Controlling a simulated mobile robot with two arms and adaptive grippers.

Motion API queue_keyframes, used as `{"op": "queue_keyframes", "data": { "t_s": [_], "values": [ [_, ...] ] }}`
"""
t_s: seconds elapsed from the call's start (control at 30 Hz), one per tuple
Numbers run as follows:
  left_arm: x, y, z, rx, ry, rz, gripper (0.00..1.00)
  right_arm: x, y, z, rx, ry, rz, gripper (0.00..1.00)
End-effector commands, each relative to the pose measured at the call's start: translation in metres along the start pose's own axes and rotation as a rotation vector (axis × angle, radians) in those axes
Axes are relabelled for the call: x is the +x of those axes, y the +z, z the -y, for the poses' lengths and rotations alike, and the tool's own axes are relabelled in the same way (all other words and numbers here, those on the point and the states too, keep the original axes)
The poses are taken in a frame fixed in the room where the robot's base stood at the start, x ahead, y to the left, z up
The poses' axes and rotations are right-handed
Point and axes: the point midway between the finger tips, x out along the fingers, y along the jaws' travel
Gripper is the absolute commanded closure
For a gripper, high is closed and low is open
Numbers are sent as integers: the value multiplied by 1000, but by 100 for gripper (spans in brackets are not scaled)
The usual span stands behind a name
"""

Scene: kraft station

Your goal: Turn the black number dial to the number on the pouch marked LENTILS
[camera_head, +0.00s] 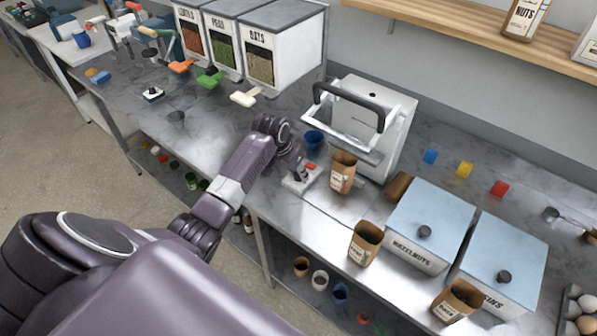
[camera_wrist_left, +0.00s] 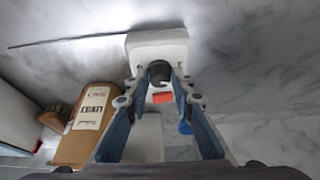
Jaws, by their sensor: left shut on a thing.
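The black number dial (camera_wrist_left: 158,70) stands on a small white box (camera_wrist_left: 150,42); its numbers cannot be read. My left gripper (camera_wrist_left: 159,84) is closed around the dial, one blue finger on each side. In the head view this gripper (camera_head: 302,172) is low over the white box (camera_head: 301,183), partly hiding it. A brown pouch (camera_head: 343,174) stands just right of the box, and it shows tilted in the left wrist view (camera_wrist_left: 92,115); its label is too blurred to read. Two more brown pouches (camera_head: 364,245) (camera_head: 459,299) stand nearer the front edge. My right gripper is out of view.
A white machine with a dark handle (camera_head: 350,98) stands behind the box. Blue-lidded bins (camera_head: 432,222) are to the right. Dispensers, one seemingly marked LENTILS (camera_head: 190,35), stand at the back left. Bare counter (camera_head: 215,138) lies left of my gripper.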

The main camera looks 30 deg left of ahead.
Motion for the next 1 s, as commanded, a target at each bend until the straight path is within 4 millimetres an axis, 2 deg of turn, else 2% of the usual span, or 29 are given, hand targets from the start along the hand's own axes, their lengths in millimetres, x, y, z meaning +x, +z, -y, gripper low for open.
{"op": "queue_keyframes", "data": {
  "t_s": [0.37, 0.7, 1.0],
  "values": [
    [2, 0, 5, 330, 134, 0, 100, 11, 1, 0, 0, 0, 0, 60],
    [4, -1, 6, 617, 254, -1, 100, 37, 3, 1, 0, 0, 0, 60],
    [4, -2, 6, 804, 332, -1, 100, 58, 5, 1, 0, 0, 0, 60]
  ]
}}
